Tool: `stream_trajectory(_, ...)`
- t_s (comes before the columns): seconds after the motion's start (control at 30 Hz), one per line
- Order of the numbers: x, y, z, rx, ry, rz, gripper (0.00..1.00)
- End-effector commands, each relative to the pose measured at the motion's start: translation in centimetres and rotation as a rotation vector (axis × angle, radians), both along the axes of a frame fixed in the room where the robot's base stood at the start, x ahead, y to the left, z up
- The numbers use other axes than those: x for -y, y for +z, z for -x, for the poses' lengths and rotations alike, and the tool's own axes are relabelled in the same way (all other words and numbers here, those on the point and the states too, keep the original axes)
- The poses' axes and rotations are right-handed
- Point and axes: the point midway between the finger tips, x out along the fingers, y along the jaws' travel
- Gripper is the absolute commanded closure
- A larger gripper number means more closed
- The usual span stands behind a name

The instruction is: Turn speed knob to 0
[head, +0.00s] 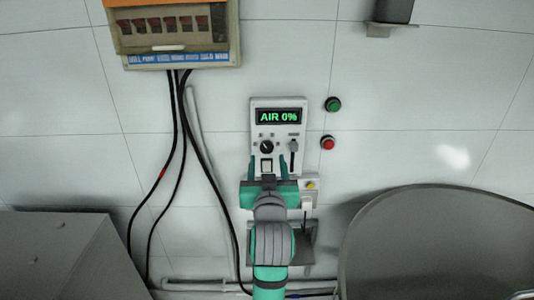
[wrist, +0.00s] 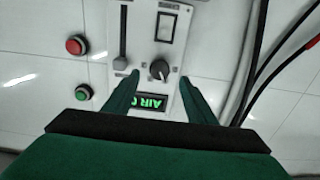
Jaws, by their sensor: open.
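The black speed knob (head: 266,147) sits on a pale control panel (head: 257,105) on the wall, below a display (head: 278,116) reading "AIR 0%" in green. The knob has a light pointer mark. In the wrist view, which is upside down, the knob (wrist: 159,69) lies between my fingertips in the picture, with a visible gap on both sides. My gripper (head: 268,160) is open and empty in front of the panel. It also shows in the wrist view (wrist: 160,78). I cannot tell how far the fingertips are from the panel.
A slider (head: 293,147) stands right of the knob, and a rocker switch (head: 266,166) below it. Green (head: 333,104) and red (head: 327,143) buttons are on the wall at right. Black cables (head: 178,120) hang at left. A large grey drum (head: 440,245) stands at lower right.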

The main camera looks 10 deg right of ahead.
Motion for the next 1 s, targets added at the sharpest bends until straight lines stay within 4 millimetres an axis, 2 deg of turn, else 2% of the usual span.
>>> stream_trajectory(0.1,0.4,0.0,-2.1,-0.001,0.0,0.0,0.49)
stream_trajectory(0.3,0.7,0.0,-4.6,0.001,0.003,0.0,0.49)
stream_trajectory(0.5,0.8,0.0,-5.5,0.0,0.004,0.0,0.49)
stream_trajectory(0.73,1.0,0.0,-5.5,0.0,0.001,0.0,0.49)
stream_trajectory(0.77,1.1,0.0,-5.5,0.0,0.0,0.0,0.51)
stream_trajectory(0.9,1.2,0.0,-5.4,0.0,-0.002,0.0,0.85)
stream_trajectory(0.93,1.2,0.0,-5.4,0.0,-0.002,0.0,0.9)
stream_trajectory(1.0,1.3,0.0,-5.4,0.0,-0.002,0.0,0.9)
